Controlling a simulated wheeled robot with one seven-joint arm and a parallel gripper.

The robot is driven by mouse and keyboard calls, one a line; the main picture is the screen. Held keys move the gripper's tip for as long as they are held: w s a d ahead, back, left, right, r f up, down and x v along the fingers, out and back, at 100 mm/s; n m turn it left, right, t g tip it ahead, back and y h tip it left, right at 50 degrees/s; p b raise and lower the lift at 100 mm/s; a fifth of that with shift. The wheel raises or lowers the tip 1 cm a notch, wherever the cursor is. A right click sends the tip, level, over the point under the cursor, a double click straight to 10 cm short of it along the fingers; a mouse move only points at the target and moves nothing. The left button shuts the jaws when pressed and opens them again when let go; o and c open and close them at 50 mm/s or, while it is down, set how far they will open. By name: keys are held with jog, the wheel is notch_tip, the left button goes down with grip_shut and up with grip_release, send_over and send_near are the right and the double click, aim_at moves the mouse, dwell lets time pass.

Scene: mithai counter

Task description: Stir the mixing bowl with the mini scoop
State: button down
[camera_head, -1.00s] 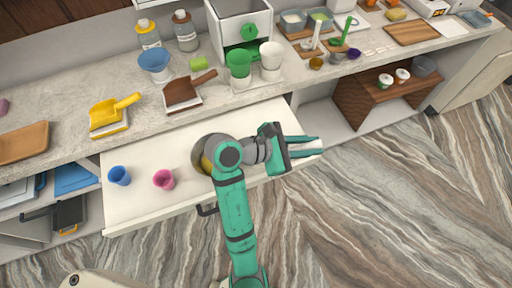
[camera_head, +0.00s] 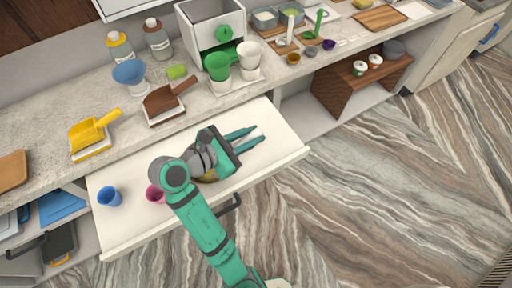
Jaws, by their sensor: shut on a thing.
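My gripper (camera_head: 247,138) is over the right part of the pulled-out white drawer (camera_head: 150,225). Its two teal fingers point right and are shut on a small pale thing, which appears to be the mini scoop. Its shape is too small and too hidden to make out clearly. A round golden-brown thing (camera_head: 209,177), possibly the mixing bowl, shows in the drawer just below my wrist. My arm hides most of it, so I cannot see inside it. The gripper's fingertips are to the right of it and apart from it.
A blue cup (camera_head: 109,196) and a pink cup (camera_head: 155,194) stand in the drawer's left part. The counter behind holds a yellow scoop (camera_head: 93,131), a brown scoop (camera_head: 168,97), a blue funnel (camera_head: 129,73) and green (camera_head: 218,66) and white cups (camera_head: 249,62). The drawer's right end is clear.

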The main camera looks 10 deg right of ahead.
jog(key=w+a+x, duration=0.1)
jog(key=x, duration=0.9)
send_over(278, 137)
jog(key=f, duration=0.4)
jog(key=shift+s+a+f, duration=0.2)
jog(key=shift+s+f, duration=0.15)
jog(key=shift+s, duration=0.05)
jog(key=shift+w+d+f, duration=0.4)
jog(key=shift+w+f, duration=0.05)
jog(key=shift+f, duration=1.65)
jog(key=shift+d+f, duration=0.1)
jog(key=c, duration=1.6)
grip_release()
jog(key=shift+w, duration=0.1)
jog(key=shift+a, duration=0.2)
